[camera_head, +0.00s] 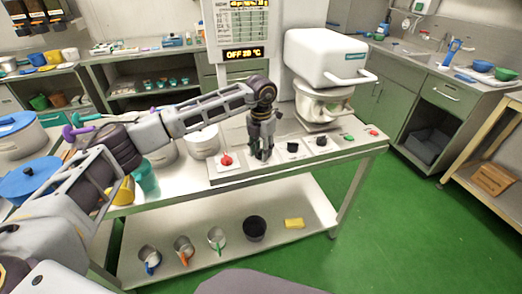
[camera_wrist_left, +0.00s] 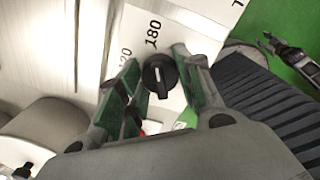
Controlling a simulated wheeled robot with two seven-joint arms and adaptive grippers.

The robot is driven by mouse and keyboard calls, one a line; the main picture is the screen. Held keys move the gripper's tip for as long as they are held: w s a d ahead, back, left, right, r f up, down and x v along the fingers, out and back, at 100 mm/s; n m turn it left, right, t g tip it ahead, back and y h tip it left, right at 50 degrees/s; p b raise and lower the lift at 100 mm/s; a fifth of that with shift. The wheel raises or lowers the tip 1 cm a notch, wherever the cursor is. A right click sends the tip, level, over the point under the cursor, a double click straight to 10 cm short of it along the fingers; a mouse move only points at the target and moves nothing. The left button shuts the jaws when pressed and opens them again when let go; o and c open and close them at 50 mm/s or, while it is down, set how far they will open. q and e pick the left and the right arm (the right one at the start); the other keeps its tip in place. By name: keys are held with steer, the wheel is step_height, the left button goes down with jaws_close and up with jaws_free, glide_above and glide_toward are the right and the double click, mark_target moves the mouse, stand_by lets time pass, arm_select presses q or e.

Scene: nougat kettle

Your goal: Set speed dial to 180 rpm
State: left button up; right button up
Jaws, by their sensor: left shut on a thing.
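My left gripper (camera_head: 262,156) points down over the control panel of the steel table in the head view, and it hides the dial under it there. In the left wrist view the black speed dial (camera_wrist_left: 160,75) sits between the fingers of the left gripper (camera_wrist_left: 157,82), which is shut on it. The printed marks 180 and 120 show on the white scale plate (camera_wrist_left: 146,28) beside the dial. The dial has a raised ridge; I cannot tell which number its pointer faces. A dark shape at the upper right of that view looks like my right gripper (camera_wrist_left: 283,50), too small to judge.
A red knob (camera_head: 227,161) stands left of the gripper. Black knobs (camera_head: 292,147), a green button (camera_head: 348,137) and a red button (camera_head: 373,132) lie to its right. The display (camera_head: 244,53) reads OFF 20 °C. The white mixer (camera_head: 325,58) stands behind the panel.

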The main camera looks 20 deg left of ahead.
mark_target(261, 149)
arm_select(q)
steer(key=shift+r, duration=0.1)
steer(key=o, duration=1.1)
steer(key=shift+c, duration=0.2)
step_height(261, 149, up, 12)
stand_by(0.4)
